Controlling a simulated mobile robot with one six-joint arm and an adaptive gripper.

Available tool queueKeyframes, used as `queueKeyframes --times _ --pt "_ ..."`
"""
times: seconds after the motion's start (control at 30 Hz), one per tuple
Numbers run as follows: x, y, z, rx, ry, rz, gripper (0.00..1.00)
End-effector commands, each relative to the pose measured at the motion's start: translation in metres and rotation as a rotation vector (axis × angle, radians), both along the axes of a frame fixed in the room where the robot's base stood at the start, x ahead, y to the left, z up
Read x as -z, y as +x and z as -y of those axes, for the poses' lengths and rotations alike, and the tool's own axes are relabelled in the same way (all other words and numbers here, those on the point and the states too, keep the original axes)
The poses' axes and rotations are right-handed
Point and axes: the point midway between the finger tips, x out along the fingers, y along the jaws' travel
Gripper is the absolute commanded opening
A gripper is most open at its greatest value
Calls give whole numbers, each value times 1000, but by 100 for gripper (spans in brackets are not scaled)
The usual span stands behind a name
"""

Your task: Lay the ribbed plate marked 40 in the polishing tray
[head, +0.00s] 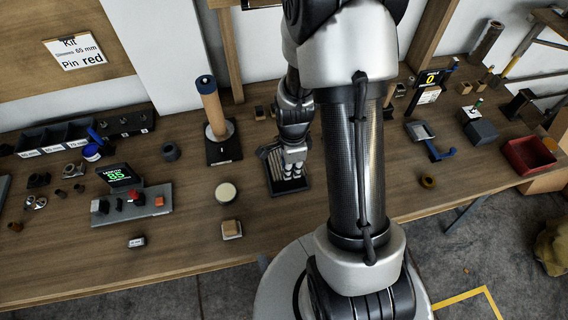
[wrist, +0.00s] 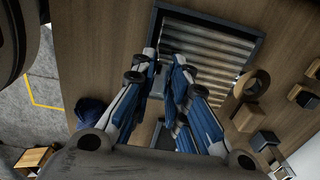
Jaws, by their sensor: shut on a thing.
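A ribbed plate (wrist: 208,48) with light metallic ridges lies within the black rim of a shallow tray (wrist: 262,42) in the wrist view. In the head view the tray (head: 291,190) is on the bench, with pale ribs of the plate (head: 272,164) showing beside my gripper (head: 291,169). My gripper also shows in the wrist view (wrist: 160,70), its blue and grey fingers over the plate's near edge. The jaws are shut on what appears to be the plate; the grip itself is partly hidden by the fingers. I cannot read a 40 mark.
A wooden cylinder on a black stand (head: 212,105) rises left of the tray. A pale round disc (head: 225,193) and a small block (head: 231,229) are nearer the front. A grey control box (head: 131,204) stands left. A red bin (head: 528,155) is far right.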

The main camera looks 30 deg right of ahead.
Motion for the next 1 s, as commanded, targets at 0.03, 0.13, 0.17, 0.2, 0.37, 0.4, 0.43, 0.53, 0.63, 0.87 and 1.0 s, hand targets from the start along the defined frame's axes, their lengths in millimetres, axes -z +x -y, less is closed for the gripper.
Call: queueKeyframes --times 0.03,0.13,0.17,0.2,0.37,0.4,0.43,0.53,0.63,0.87,1.0 --pt "1 0 0 1 0 1 0" --pt "5 0 0 0 0 1 0" --pt "6 0 0 -1 0 1 0" --pt "8 0 0 -1 0 1 0" --pt "18 0 0 -3 0 1 0" --pt "21 0 0 -3 0 1 0" --pt "23 0 0 -3 0 1 0" --pt "31 1 0 -3 0 1 0" --pt "38 1 0 -4 0 1 0" --pt "54 0 0 -4 0 1 0" --pt "62 0 0 -4 0 1 0"
